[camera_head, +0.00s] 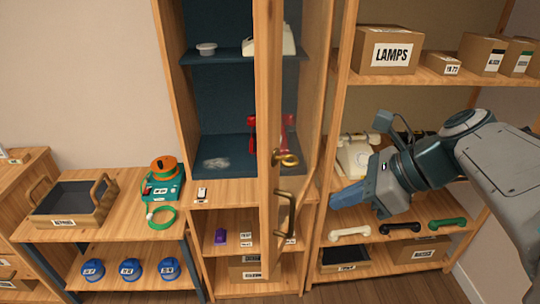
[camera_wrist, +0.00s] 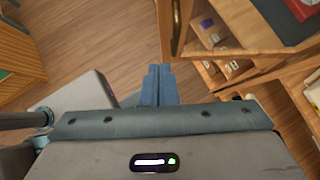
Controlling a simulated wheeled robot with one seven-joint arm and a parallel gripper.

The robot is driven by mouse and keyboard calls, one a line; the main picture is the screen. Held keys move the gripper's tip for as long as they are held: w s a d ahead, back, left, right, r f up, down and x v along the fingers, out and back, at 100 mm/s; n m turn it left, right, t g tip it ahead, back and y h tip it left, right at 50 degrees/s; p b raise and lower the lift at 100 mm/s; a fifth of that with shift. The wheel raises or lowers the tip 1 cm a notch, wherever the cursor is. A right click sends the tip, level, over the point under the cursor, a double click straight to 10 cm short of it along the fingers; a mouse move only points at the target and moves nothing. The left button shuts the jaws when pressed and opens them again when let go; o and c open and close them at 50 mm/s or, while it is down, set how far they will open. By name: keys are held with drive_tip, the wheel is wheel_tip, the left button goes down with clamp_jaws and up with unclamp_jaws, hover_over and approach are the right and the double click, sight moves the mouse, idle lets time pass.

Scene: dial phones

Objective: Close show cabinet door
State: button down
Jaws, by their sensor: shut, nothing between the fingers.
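The show cabinet (camera_head: 168,75) is a tall wooden case with dark blue inner shelves. Its wooden door (camera_head: 268,110) stands open, seen nearly edge-on, swung out toward me. A brass knob or key (camera_head: 287,159) and a curved handle (camera_head: 285,212) sit on the door. My gripper (camera_head: 335,198) is shut and empty, to the right of the door and apart from it in the head view. In the wrist view the blue fingers (camera_wrist: 158,85) are together, pointing past a wooden edge, likely the door (camera_wrist: 172,30). Whether they touch it cannot be told.
A red phone (camera_head: 287,132) and a cream phone (camera_head: 289,40) stand inside the cabinet. On the right are shelves with a LAMPS box (camera_head: 386,50), a cream phone (camera_head: 354,156) and handsets (camera_head: 400,228). A side table (camera_head: 115,212) stands left.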

approach(269, 214)
wheel_tip(269, 214, down, 4)
drive_tip(key=a, duration=0.1)
drive_tip(key=w+a, duration=0.1)
drive_tip(key=a, duration=0.1)
drive_tip(key=shift+w+p, duration=0.15)
drive_tip(key=shift+p, duration=0.15)
drive_tip(key=shift+w+a+f, duration=0.1)
drive_tip(key=shift+w+a, duration=0.15)
drive_tip(key=shift+a, duration=0.05)
